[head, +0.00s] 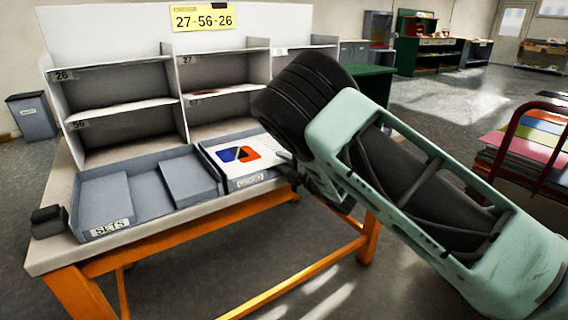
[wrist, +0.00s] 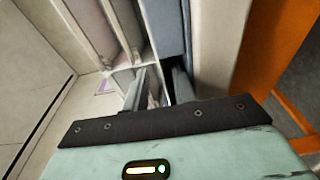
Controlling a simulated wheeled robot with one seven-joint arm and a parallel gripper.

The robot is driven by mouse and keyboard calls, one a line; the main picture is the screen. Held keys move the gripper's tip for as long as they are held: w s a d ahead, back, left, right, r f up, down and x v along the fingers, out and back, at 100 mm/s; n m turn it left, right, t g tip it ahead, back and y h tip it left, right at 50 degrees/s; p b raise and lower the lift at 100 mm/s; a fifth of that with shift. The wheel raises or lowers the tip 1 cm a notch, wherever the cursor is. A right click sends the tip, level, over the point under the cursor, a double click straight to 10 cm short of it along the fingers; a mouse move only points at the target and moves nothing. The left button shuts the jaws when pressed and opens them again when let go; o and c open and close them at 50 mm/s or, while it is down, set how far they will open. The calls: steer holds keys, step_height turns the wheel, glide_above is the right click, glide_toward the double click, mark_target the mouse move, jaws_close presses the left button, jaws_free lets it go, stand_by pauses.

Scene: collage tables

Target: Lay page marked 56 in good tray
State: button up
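A white page (head: 228,163) with a blue, red and black print lies level at the good tray (head: 249,182), a grey tray with a front label that is hard to read. No number on the page can be read. The shelf label 56 (head: 80,124) marks a lower left compartment (head: 128,127), where no page can be made out. My gripper (head: 291,173) is at the right end of the good tray, low near its rim. In the wrist view my gripper (wrist: 164,78) shows two fingers apart, with no page clearly seen between them.
A grey tray labelled SETS (head: 110,227) stands left of the good tray. Shelves (head: 122,105) labelled 26 and 27 rise behind. A yellow sign (head: 203,17) reads 27-56-26. A small dark block (head: 48,219) sits at the table's left corner. A rack of coloured sheets (head: 530,150) stands right.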

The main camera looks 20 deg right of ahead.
steer(key=shift+f, duration=0.1)
steer(key=v, duration=1.7)
steer(key=shift+s, duration=0.25)
